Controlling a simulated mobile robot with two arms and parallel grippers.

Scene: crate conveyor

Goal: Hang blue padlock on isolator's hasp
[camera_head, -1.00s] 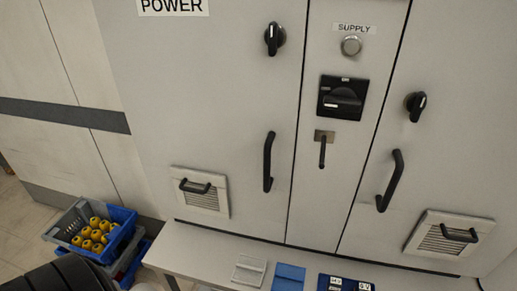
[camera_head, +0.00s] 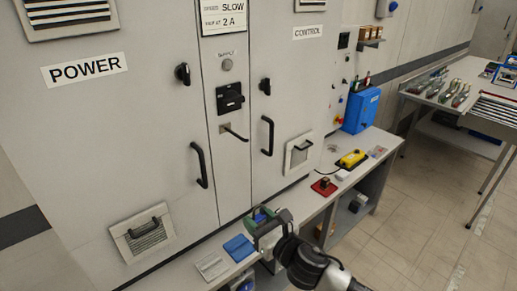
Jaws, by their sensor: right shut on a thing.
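The isolator (camera_head: 229,97) is a black square switch on the cabinet's middle panel, below the SUPPLY label. Under it is the hasp (camera_head: 235,133), a small plate with a dark bar sticking out; I see no padlock on it. My right gripper (camera_head: 263,229) is low in front of the cabinet, over the bench, below and right of the hasp. It is shut on a small blue thing that looks like the blue padlock (camera_head: 262,213); the jaws and green parts around it hide much of its shape. My left gripper is not in view.
The bench holds a blue plate (camera_head: 239,248), a grey plate (camera_head: 212,265), a red pad (camera_head: 324,187) and a yellow box (camera_head: 352,159). Cabinet handles (camera_head: 199,165) (camera_head: 267,136) stick out either side of the hasp. The floor at right is clear.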

